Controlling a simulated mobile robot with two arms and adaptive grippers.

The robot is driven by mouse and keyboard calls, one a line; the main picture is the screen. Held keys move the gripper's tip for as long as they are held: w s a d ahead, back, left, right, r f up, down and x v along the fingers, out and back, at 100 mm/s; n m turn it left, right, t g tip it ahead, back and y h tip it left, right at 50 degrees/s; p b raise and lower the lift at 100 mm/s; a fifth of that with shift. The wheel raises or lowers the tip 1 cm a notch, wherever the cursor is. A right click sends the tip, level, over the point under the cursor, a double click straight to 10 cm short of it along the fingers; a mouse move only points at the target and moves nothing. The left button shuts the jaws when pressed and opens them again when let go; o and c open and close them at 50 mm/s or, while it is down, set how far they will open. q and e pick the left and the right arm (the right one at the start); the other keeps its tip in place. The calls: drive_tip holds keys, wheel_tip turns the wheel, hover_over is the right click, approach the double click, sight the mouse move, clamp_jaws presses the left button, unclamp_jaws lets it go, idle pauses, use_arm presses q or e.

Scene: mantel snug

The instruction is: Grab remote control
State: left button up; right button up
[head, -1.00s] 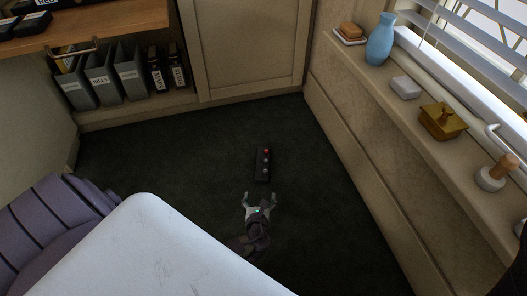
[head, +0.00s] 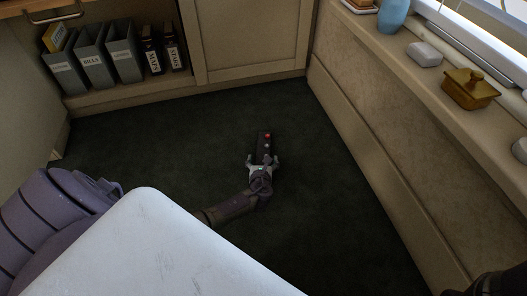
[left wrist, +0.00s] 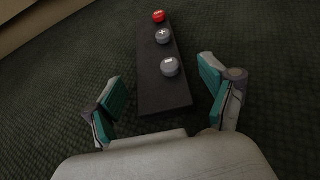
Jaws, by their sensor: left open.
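The remote control (head: 263,143) is a dark, narrow slab lying on the dark green carpet, with a red button at its far end and grey buttons below it. My left gripper (head: 263,161) is open at the remote's near end. In the left wrist view, the remote (left wrist: 150,72) lies between and ahead of the two teal-padded fingers of the gripper (left wrist: 162,92), with a gap on each side. The remote's near end lies between the fingers, close to the palm. My right gripper does not show.
A shelf with grey binders (head: 93,62) and a cabinet door (head: 252,35) stand behind. A ledge on the right holds a blue vase (head: 392,14), a white block (head: 424,54) and a gold-brown lidded box (head: 470,88). Carpet around the remote is clear.

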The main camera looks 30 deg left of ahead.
use_arm(q)
drive_tip(key=shift+w+a+f, duration=0.25)
drive_tip(key=shift+w+f, duration=0.1)
drive_tip(key=shift+w, duration=0.05)
drive_tip(key=shift+w+r, duration=0.1)
drive_tip(key=c, duration=1.3)
